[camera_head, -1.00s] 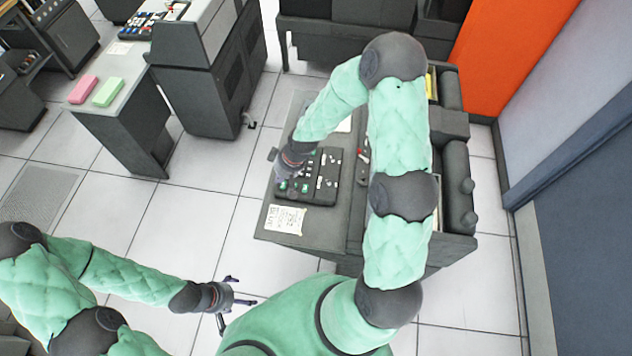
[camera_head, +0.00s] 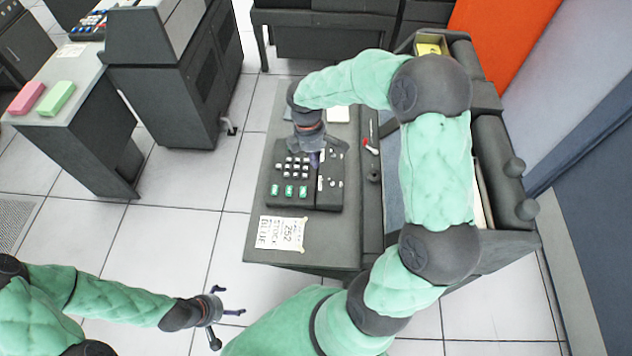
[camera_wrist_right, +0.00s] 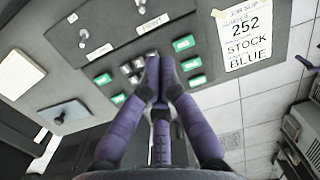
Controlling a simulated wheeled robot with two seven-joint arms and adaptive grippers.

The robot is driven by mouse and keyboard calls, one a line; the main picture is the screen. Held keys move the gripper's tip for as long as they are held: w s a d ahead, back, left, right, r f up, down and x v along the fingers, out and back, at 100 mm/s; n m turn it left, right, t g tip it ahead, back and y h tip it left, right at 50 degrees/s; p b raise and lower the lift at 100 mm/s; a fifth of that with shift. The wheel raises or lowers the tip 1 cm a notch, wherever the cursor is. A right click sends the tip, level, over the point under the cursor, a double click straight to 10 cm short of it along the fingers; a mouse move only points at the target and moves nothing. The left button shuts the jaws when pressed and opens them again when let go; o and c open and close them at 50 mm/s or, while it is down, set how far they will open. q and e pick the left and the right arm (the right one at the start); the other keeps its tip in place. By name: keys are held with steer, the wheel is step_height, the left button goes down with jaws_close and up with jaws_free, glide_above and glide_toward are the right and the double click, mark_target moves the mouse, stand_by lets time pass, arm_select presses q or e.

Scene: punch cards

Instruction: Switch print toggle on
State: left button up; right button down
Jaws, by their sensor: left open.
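The punch machine's dark control panel (camera_head: 325,192) lies on the desk. It has several pale keys (camera_head: 292,167), green buttons (camera_head: 289,190) and a section on the right with small switches and white labels. In the right wrist view a small silver toggle (camera_wrist_right: 84,33) stands near white labels (camera_wrist_right: 98,53) too small to read, so I cannot tell which switch is the print toggle. My right gripper (camera_head: 316,158) is over the panel's upper part; its purple fingers (camera_wrist_right: 159,88) are together, with nothing visible between them, over keys and green buttons. My left gripper (camera_head: 226,302) is open and empty, away from the desk.
A job slip (camera_head: 282,232) reading 252, STOCK, BLUE lies on the desk (camera_head: 340,238) before the panel. Pink (camera_head: 27,97) and green (camera_head: 57,98) blocks lie on a table at left. Open floor separates the tables.

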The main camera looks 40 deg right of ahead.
mark_target(322, 185)
steer(key=shift+d, duration=0.35)
steer(key=shift+s+f, duration=0.1)
steer(key=f+b, duration=0.1)
steer(key=f, duration=0.2)
steer(key=f+b, duration=0.1)
steer(key=f, duration=0.2)
steer(key=s+f+b, duration=0.1)
steer(key=f+b, duration=0.1)
steer(key=f, duration=0.1)
steer(key=shift+d+f, duration=0.3)
steer(key=shift+f, duration=0.1)
steer(key=shift+s+r, duration=0.1)
steer(key=shift+s+d+p, duration=0.1)
steer(key=shift+p, duration=0.4)
steer(key=shift+s+d+r+t+y+p, duration=0.1)
steer(key=shift+r+t+y+p, duration=0.1)
steer(key=shift+t+y+p, duration=0.3)
